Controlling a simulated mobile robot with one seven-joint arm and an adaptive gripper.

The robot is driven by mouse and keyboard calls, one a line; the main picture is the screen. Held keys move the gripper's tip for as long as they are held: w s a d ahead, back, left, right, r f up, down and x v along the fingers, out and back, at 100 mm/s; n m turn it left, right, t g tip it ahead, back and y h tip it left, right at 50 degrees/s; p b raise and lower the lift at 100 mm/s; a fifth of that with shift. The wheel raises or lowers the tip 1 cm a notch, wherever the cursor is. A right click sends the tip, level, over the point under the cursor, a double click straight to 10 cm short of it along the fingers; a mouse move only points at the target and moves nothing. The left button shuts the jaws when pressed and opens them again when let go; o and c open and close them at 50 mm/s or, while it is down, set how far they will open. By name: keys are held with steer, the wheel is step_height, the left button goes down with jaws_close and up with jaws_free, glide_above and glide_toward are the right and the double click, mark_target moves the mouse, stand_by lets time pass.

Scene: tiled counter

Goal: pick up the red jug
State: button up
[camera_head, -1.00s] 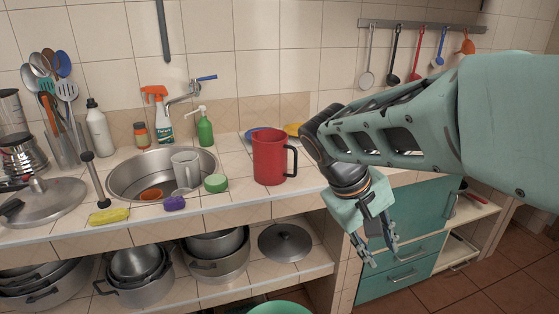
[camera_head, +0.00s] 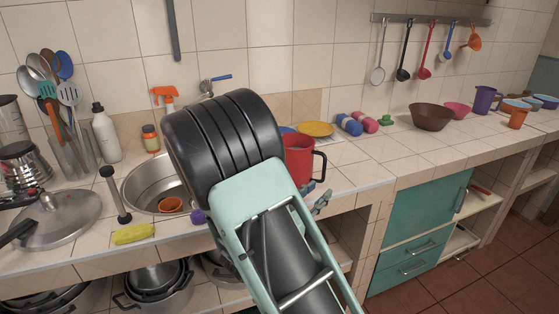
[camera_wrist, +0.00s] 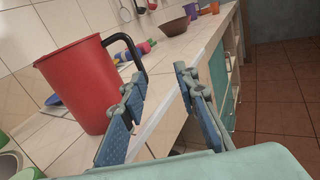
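The red jug (camera_head: 298,158) with a black handle stands upright on the tiled counter, right of the sink. In the head view my arm hides its left part. In the wrist view the jug (camera_wrist: 80,85) is at the left, with its handle (camera_wrist: 125,50) toward the right. My gripper (camera_wrist: 158,82) is open and empty, its two blue-padded fingers apart. The left finger overlaps the jug's lower right side in that view; I cannot tell whether they touch. The jug's body is not between the fingers. In the head view only a bit of my gripper (camera_head: 321,199) shows by the counter's front edge.
A yellow plate (camera_head: 316,129), blue and pink cups (camera_head: 349,124) and a brown bowl (camera_head: 431,117) stand behind and right of the jug. The sink (camera_head: 150,187) is left of it. The counter right of the jug is clear.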

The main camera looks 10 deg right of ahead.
mark_target(323, 175)
steer(key=w, duration=0.1)
steer(key=w+d+f+n, duration=0.1)
steer(key=w, duration=0.1)
steer(key=w+n+t+y, duration=0.1)
steer(key=shift+w+d+f, duration=0.15)
steer(key=shift+w+f, duration=0.05)
steer(key=shift+w, duration=0.2)
steer(key=shift+r+p+x, duration=0.2)
steer(key=shift+p+x, duration=0.15)
steer(key=shift+x, duration=2.6)
steer(key=shift+w, duration=0.15)
steer(key=shift+c, duration=0.6)
jaws_close()
steer(key=shift+r, duration=0.2)
